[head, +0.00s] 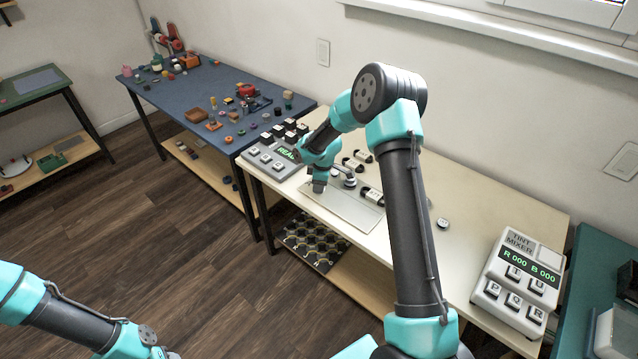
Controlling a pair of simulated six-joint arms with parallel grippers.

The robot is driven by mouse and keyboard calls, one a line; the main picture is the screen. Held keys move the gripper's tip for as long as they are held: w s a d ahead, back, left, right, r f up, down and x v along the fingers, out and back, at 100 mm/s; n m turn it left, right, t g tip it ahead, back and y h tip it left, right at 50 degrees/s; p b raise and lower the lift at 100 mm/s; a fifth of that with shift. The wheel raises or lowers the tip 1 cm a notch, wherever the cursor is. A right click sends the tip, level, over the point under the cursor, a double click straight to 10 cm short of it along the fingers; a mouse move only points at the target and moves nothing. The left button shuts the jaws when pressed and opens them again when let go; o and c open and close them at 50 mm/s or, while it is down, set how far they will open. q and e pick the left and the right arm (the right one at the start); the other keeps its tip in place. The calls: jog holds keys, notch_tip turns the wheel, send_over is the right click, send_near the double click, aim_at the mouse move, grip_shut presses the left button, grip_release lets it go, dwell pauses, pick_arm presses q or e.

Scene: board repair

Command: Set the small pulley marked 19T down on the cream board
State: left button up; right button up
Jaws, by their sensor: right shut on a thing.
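The cream board (352,212) lies flat on the cream-topped table in the middle of the view. My right gripper (319,187) points down over the left part of this board, low and close to its surface. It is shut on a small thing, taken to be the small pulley. The pulley is mostly hidden by the fingers, and its 19T mark cannot be read. I cannot tell whether it touches the board. My left arm comes in at the lower left, and its gripper is out of the picture.
A grey keyed device with a green display (272,158) stands left of the board. Small black-and-white parts (372,195) lie by the board's back edge. A tint mixer box (519,281) stands at the right. A small round part (442,223) lies on otherwise clear tabletop.

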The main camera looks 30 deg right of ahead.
jog(key=shift+f, duration=0.15)
jog(key=o, duration=1)
jog(key=r, duration=0.5)
jog(key=s+d+r, duration=0.1)
jog(key=r, duration=1.1)
jog(key=shift+s+d+r, duration=0.15)
jog(key=shift+d, duration=0.2)
